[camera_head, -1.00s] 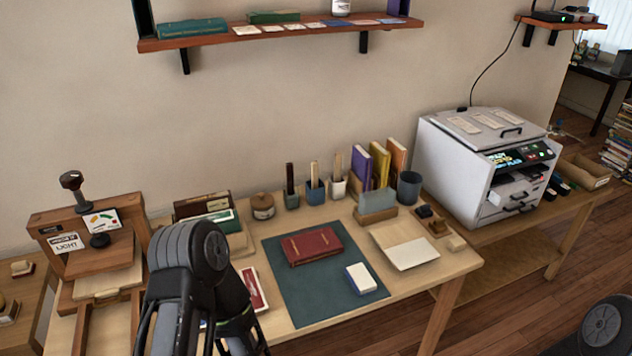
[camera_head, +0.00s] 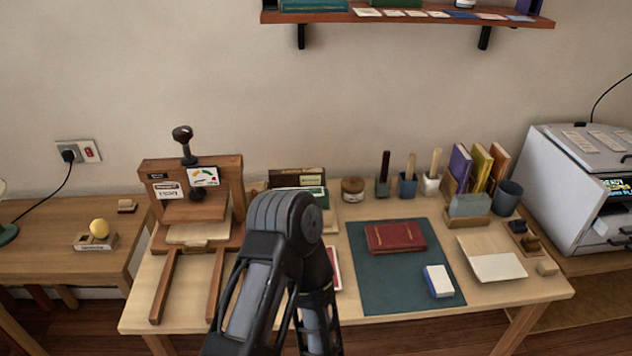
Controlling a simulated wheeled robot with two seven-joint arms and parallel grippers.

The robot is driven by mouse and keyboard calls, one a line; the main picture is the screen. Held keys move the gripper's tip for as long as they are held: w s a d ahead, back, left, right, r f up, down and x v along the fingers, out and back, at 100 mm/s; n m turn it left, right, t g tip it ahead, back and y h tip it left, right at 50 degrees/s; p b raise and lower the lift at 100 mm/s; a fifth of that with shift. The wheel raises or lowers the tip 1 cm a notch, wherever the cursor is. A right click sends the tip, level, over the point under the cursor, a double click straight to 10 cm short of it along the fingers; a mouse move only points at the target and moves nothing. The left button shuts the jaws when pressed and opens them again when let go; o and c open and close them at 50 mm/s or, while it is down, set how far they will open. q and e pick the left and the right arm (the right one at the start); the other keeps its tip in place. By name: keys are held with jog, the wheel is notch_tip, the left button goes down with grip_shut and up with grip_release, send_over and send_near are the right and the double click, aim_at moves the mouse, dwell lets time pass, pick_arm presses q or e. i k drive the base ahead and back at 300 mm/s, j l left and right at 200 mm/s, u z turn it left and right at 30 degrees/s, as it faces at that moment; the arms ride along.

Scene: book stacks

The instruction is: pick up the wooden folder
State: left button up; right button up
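Three small pots stand at the back of the workbench, each with one upright tool. The green pot (camera_head: 382,189) holds a dark stick (camera_head: 385,163). The blue pot (camera_head: 407,186) holds a brown wooden flat tool (camera_head: 410,165). The white pot (camera_head: 430,185) holds a pale wooden tool (camera_head: 435,161). I cannot tell for sure which is the wooden folder; the brown one in the blue pot looks likely. My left arm rises at the bottom centre, bent downward, left of the pots. Its gripper is out of view below the frame. My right gripper is not in view.
A red book (camera_head: 395,237) and a white-and-blue block (camera_head: 438,281) lie on a green mat (camera_head: 385,290). A wooden press (camera_head: 160,225) stands at left. A round lidded jar (camera_head: 353,189) stands left of the pots, upright books (camera_head: 481,166) right. A shelf (camera_head: 400,18) hangs above.

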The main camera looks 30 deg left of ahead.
aim_at(412, 157)
jog(key=i+l, duration=0.5)
jog(key=i, duration=0.15)
jog(key=i+l, duration=0.55)
jog(key=i, duration=0.1)
